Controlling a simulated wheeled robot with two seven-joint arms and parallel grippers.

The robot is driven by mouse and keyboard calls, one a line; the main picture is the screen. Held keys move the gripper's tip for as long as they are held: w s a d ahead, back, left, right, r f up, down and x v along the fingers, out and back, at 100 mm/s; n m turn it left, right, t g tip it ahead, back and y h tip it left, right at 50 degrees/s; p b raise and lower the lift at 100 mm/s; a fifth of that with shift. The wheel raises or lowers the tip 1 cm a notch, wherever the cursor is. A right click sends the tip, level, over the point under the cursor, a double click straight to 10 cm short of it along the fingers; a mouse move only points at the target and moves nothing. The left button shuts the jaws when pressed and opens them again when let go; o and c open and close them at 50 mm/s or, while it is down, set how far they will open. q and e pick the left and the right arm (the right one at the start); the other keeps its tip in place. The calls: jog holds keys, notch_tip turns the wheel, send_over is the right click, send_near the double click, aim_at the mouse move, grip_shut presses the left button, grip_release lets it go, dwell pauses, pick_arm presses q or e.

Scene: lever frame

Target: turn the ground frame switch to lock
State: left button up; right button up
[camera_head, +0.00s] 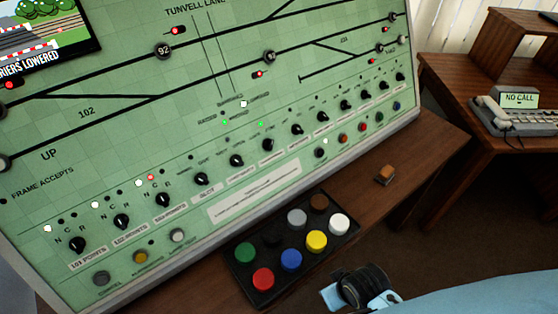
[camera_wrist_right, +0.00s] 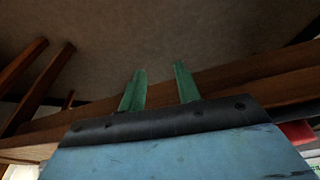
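A sloped green control panel (camera_head: 150,110) fills the left and middle of the head view. A row of black rotary knobs runs along its lower part, including the 101 points knob (camera_head: 77,245), a middle knob (camera_head: 236,160) and a far-right knob (camera_head: 400,76). The small labels are too blurred to tell which knob is the ground frame switch. My right wrist (camera_head: 362,287) shows low in the head view, in front of the panel and apart from the knobs. In the right wrist view my right gripper (camera_wrist_right: 160,82) has its two green fingers apart with nothing between them. My left gripper is out of view.
A black tray (camera_head: 323,254) with several coloured round buttons lies on the wooden ledge below the panel. A small brown block (camera_head: 385,175) sits farther right on the ledge. A wooden desk (camera_head: 460,75) with a "NO CALL" telephone unit (camera_head: 518,105) stands at right.

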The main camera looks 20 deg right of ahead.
jog(key=w+r+m+t, duration=0.1)
jog(key=w+r+t, duration=0.1)
jog(key=w+r, duration=0.2)
jog(key=w+a+r+m+t+b, duration=0.1)
jog(key=w+r+m+t, duration=0.1)
jog(key=w+r+t, duration=0.1)
jog(key=w+r+m+t+h+b, duration=0.1)
jog(key=w+r+m+t, duration=0.1)
jog(key=w+r, duration=0.3)
jog(key=shift+a+r+t, duration=0.25)
jog(key=shift+r+t, duration=0.15)
jog(key=shift+t, duration=0.2)
jog(key=w+a+r+m+t+y, duration=0.1)
jog(key=w+a+r+m+t, duration=0.15)
jog(key=r, duration=0.25)
jog(key=w+a+r+m+t, duration=0.1)
jog(key=w+a+r+t, duration=0.1)
jog(key=r+t, duration=0.25)
send_near(272, 143)
jog(key=shift+n, duration=0.25)
jog(key=w+b, duration=0.1)
jog(key=w, duration=0.7)
jog(key=shift+r, duration=0.15)
grip_shut()
